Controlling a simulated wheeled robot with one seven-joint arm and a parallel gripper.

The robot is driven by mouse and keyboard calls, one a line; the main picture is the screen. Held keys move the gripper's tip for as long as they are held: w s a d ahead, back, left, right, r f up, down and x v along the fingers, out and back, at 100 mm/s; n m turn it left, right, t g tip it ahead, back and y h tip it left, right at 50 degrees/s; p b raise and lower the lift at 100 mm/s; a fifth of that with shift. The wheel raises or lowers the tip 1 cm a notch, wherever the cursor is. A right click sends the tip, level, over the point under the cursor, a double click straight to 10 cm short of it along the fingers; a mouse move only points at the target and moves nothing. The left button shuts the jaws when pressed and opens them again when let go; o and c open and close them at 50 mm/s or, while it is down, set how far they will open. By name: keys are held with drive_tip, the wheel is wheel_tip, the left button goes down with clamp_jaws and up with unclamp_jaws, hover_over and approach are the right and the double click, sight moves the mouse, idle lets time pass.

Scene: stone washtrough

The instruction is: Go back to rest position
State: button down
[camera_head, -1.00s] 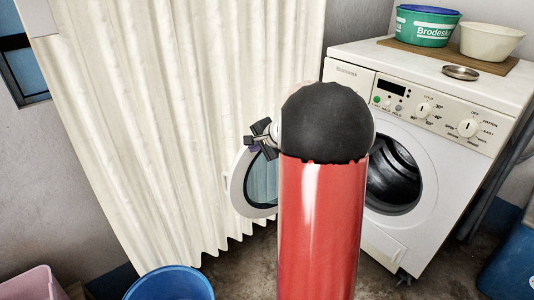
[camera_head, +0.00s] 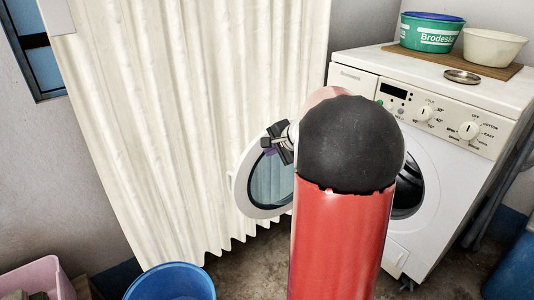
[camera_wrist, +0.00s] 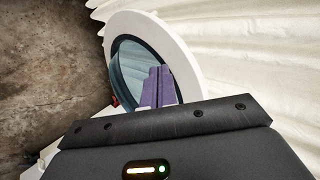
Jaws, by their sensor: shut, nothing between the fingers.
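My gripper (camera_head: 272,146) shows in the head view to the left of my arm's dark rounded joint, in front of the washing machine's open door (camera_head: 246,205). It is shut and empty. In the wrist view the door's white ring (camera_wrist: 176,46) and glass lie just beyond the gripper. Whether the gripper touches the door cannot be told. The washing machine (camera_head: 412,245) stands behind my red arm, which hides part of its front and drum opening.
A cream curtain (camera_head: 190,110) hangs behind the door. A green tub (camera_head: 425,36), a pale bowl (camera_head: 492,48) and a small metal lid (camera_head: 462,77) are on top of the machine. A blue basin (camera_head: 172,282) and a pink container (camera_head: 38,278) are at the lower left.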

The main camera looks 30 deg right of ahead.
drive_tip(key=a+v, duration=0.1)
drive_tip(key=v, duration=0.6)
drive_tip(key=s+a+n+g, duration=0.1)
drive_tip(key=s+a+n, duration=0.2)
drive_tip(key=a, duration=0.3)
drive_tip(key=s+a+n+g+y, duration=0.1)
drive_tip(key=s+a+n, duration=0.25)
drive_tip(key=a, duration=0.25)
drive_tip(key=s+a+n+g, duration=0.1)
drive_tip(key=s+a+n, duration=0.15)
drive_tip(key=a, duration=0.45)
drive_tip(key=s+a+f+n+h, duration=0.1)
drive_tip(key=s+a+n, duration=0.1)
drive_tip(key=s, duration=0.4)
drive_tip(key=s+a+f+n+h, duration=0.1)
drive_tip(key=s+a+n, duration=0.1)
drive_tip(key=s+n, duration=0.3)
drive_tip(key=shift+s+a+f+g, duration=0.3)
drive_tip(key=shift+s+a, duration=0.05)
drive_tip(key=shift+s, duration=0.55)
